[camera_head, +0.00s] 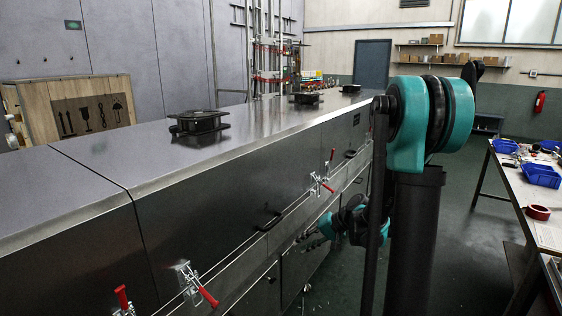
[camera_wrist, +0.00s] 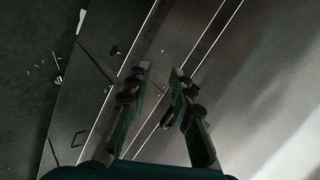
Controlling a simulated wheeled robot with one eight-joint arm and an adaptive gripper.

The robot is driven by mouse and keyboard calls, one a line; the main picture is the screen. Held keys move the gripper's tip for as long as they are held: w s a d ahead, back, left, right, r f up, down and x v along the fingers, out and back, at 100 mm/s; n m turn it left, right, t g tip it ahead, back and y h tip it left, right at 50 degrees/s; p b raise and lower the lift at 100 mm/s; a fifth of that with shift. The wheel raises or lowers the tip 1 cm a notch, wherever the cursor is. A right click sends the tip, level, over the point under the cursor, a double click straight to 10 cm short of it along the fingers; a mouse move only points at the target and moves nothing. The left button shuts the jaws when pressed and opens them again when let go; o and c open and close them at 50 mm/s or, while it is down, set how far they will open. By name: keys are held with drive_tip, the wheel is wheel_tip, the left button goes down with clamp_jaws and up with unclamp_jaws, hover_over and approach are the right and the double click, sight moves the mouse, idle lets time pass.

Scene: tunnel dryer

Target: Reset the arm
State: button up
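My gripper (camera_wrist: 160,74) shows in the wrist view with its two dark green fingers spread apart. Nothing is between them. Behind the fingers runs the steel side of the tunnel dryer (camera_wrist: 240,80), with its panel seams; I cannot tell how far the fingertips are from it. In the head view my teal and black arm stands right of centre. Its lower end hangs low beside the long steel dryer (camera_head: 215,215). The gripper is partly hidden there behind my own arm links.
Red-handled toggle clamps (camera_head: 197,285) and a black handle (camera_head: 268,217) stick out from the dryer's side. A workbench (camera_head: 520,185) with blue bins (camera_head: 540,175) and a red tape roll (camera_head: 538,212) stands at the right. Green floor (camera_head: 470,255) lies open between them.

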drive_tip(key=s+d+f+h, duration=0.1)
drive_tip(key=s+d+h, duration=0.2)
drive_tip(key=s, duration=0.3)
drive_tip(key=s+d+n+h, duration=0.1)
drive_tip(key=s+d+h, duration=0.1)
drive_tip(key=s+d, duration=0.2)
drive_tip(key=s+d+f+n+t+h, duration=0.1)
drive_tip(key=s+d+h, duration=0.2)
drive_tip(key=s, duration=0.7)
drive_tip(key=shift+s+d+f+h, duration=0.2)
drive_tip(key=shift+d+f+h, duration=0.15)
drive_tip(key=shift+d, duration=0.3)
drive_tip(key=shift+c, duration=0.2)
